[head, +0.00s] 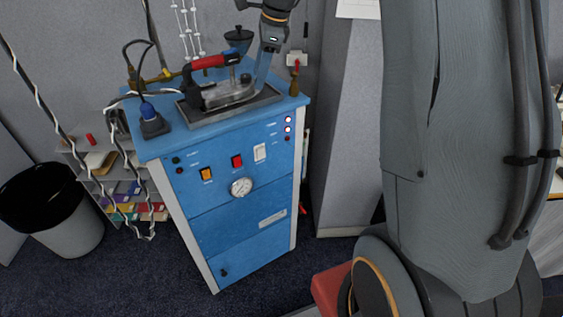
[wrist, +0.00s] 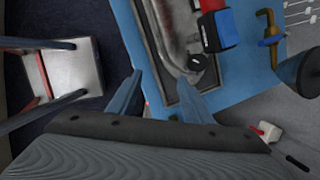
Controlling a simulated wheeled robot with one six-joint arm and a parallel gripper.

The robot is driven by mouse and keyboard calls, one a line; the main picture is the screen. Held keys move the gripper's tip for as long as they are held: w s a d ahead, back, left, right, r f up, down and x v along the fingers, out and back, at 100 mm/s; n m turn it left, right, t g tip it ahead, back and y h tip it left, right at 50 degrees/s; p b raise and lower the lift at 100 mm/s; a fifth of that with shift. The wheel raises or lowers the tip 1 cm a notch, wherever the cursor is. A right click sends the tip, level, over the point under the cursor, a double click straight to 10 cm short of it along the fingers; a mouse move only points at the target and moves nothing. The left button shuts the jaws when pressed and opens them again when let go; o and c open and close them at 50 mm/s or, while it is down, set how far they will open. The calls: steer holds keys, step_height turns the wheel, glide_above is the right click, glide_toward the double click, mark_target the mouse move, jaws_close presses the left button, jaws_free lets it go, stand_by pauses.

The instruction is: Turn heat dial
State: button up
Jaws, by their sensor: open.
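The iron (head: 225,92) lies on a metal rest on top of the blue cabinet, with a red and black handle (head: 208,64). My gripper (head: 262,76) is over the iron's right end in the head view. In the wrist view, my gripper (wrist: 161,78) has its fingers spread apart, with nothing between them. The knob lies just past the right fingertip; I cannot tell whether they touch.
A blue plug-like fitting (head: 151,120) is at the left.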

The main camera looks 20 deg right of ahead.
steer(key=s+f+n+h+b, duration=0.1)
steer(key=s+f+n+b, duration=0.1)
steer(key=s+f+n, duration=0.5)
steer(key=s+a+f+n+g+h+b, duration=0.1)
steer(key=s+f+n+b, duration=0.2)
steer(key=s+f+n, duration=0.4)
steer(key=shift+s+a+n, duration=0.25)
steer(key=shift+s+n, duration=1.15)
steer(key=shift+s, duration=2.55)
